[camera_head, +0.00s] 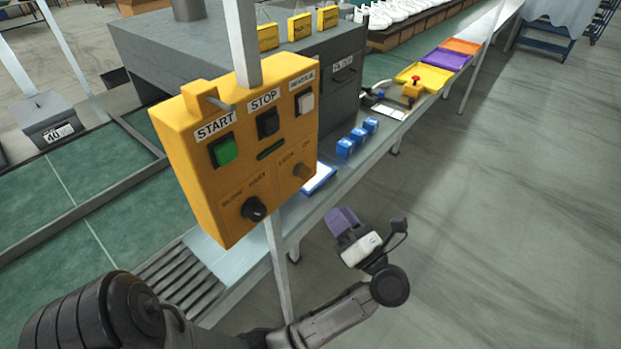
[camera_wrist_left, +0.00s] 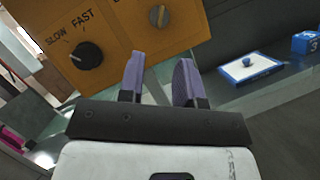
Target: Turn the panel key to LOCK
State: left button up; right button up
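The yellow control panel (camera_head: 240,140) hangs on a grey post. The brass panel key (camera_head: 301,171) is at its lower right, under a label reading LOCK and ON. In the left wrist view the key (camera_wrist_left: 158,15) shows near the top edge, looking roughly upright; its exact setting cannot be told. My left gripper (camera_head: 342,219) is to the right of and below the panel, apart from the key. In the left wrist view the gripper (camera_wrist_left: 158,78) has its two purple fingers apart with nothing between them, below the key. My right gripper is not in view.
A black SLOW/FAST knob (camera_head: 254,209) sits left of the key. A green START button (camera_head: 223,151) and a black STOP button (camera_head: 268,122) are above. A blue-edged white tray (camera_head: 318,178) and blue blocks (camera_head: 345,148) lie on the bench behind.

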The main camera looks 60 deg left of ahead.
aim_at(309, 178)
pick_arm(q)
jog(key=x, duration=1.1)
jog(key=shift+d, duration=0.1)
jog(key=shift+c, duration=0.4)
grip_shut()
